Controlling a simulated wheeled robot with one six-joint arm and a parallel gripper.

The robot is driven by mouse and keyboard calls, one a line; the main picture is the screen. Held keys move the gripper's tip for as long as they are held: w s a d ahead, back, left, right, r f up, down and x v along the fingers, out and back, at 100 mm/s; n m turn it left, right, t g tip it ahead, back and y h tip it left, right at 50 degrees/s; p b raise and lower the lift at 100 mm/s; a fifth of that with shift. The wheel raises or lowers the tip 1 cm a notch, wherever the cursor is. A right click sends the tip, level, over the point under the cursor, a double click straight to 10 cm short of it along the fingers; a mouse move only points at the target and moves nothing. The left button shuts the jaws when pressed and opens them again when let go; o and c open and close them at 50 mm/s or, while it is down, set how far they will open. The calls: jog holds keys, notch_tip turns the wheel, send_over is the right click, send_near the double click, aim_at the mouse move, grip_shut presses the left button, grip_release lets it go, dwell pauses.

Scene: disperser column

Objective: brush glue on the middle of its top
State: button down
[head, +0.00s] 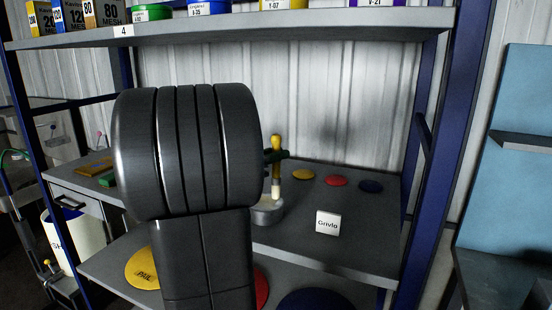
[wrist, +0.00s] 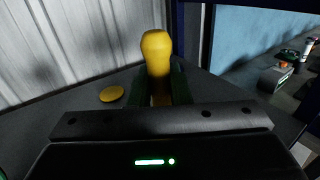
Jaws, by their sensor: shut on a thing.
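My gripper (head: 275,156) is shut on a brush (head: 276,172) with a yellow handle and pale bristles. The brush is upright, bristles down, at a metal pot (head: 267,212) on the grey shelf. Its tip is at or inside the pot's mouth; I cannot tell how deep. In the wrist view the yellow handle (wrist: 156,48) stands between my dark fingers (wrist: 163,88), and the bristles are hidden. A white block labelled "Grivlo" (head: 328,223) stands right of the pot. Which thing "its" means is not clear from the pictures.
Yellow (head: 303,174), red (head: 336,181) and blue (head: 371,186) discs lie at the back of the shelf (head: 365,240). A shelf (head: 330,27) with boxes and tubs hangs above. A blue upright (head: 427,150) stands at right. My arm hides the shelf's left part.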

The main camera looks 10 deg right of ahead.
aim_at(275, 135)
jog(key=shift+a+r+p, duration=0.1)
jog(key=shift+r+p, duration=0.2)
jog(key=shift+r, duration=0.35)
jog(key=shift+r+p, duration=0.6)
jog(key=shift+r, duration=0.2)
jog(key=shift+r+p, duration=1.05)
jog(key=shift+r, duration=0.25)
